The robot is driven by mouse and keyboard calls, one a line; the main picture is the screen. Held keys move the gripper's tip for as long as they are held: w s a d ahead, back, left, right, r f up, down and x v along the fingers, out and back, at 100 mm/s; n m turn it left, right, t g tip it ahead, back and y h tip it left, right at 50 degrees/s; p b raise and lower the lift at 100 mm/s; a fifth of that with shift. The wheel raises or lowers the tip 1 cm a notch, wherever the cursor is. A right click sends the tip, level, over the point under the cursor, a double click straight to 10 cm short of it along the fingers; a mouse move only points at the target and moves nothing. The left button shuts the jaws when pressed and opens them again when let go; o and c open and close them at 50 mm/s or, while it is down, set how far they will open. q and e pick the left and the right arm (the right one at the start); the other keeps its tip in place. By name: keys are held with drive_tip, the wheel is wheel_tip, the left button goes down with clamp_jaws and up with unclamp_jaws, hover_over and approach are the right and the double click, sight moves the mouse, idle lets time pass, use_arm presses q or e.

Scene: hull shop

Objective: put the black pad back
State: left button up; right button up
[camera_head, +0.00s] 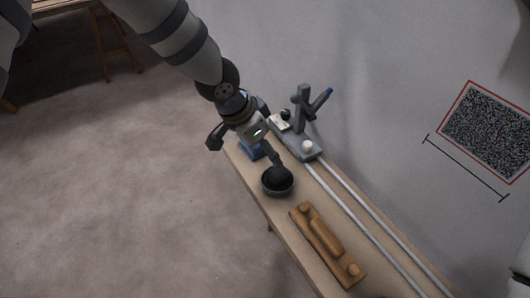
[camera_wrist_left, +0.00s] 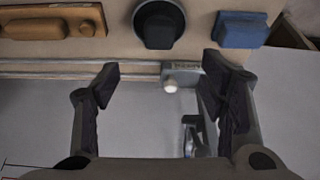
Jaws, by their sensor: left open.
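A round dark dish (camera_head: 265,188) stands on the narrow wooden bench (camera_head: 285,222). A black rounded pad (camera_head: 279,174) appears to sit in it. In the left wrist view the black pad (camera_wrist_left: 159,32) and the dark dish (camera_wrist_left: 141,14) show at the top, beyond the fingertips. My left gripper (camera_head: 244,148) is over the bench near the dish, and one finger overlaps the pad's upper edge in the head view. In the left wrist view my left gripper (camera_wrist_left: 160,78) is wide open with nothing between its fingers. My right gripper is not in view.
A blue block (camera_head: 248,152) lies behind the dish. A grey carriage (camera_head: 300,148) with an upright post and white knob stands near two pale rails (camera_head: 365,232). A wooden block with pegs (camera_head: 326,245) lies in front. Open floor (camera_head: 120,190) is at left.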

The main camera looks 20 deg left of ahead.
use_arm(q)
drive_tip(key=s+f+n+g, duration=0.2)
drive_tip(key=s+f, duration=0.4)
drive_tip(key=s, duration=0.4)
drive_tip(key=s+f+n+g, duration=0.15)
drive_tip(key=s+f, duration=0.35)
drive_tip(key=s, duration=0.5)
drive_tip(key=s+f+n+g, duration=0.2)
drive_tip(key=s+f, duration=0.4)
drive_tip(key=s, duration=0.4)
drive_tip(key=s+a+r+n+y, duration=0.1)
drive_tip(key=s+a, duration=0.1)
drive_tip(key=s, duration=0.3)
drive_tip(key=s+a+n+y+p, duration=0.1)
drive_tip(key=s+a, duration=0.2)
drive_tip(key=s, duration=0.2)
drive_tip(key=shift+s+r+g+y, duration=0.25)
drive_tip(key=shift+r+g+y, duration=0.05)
drive_tip(key=shift+r+g, duration=0.05)
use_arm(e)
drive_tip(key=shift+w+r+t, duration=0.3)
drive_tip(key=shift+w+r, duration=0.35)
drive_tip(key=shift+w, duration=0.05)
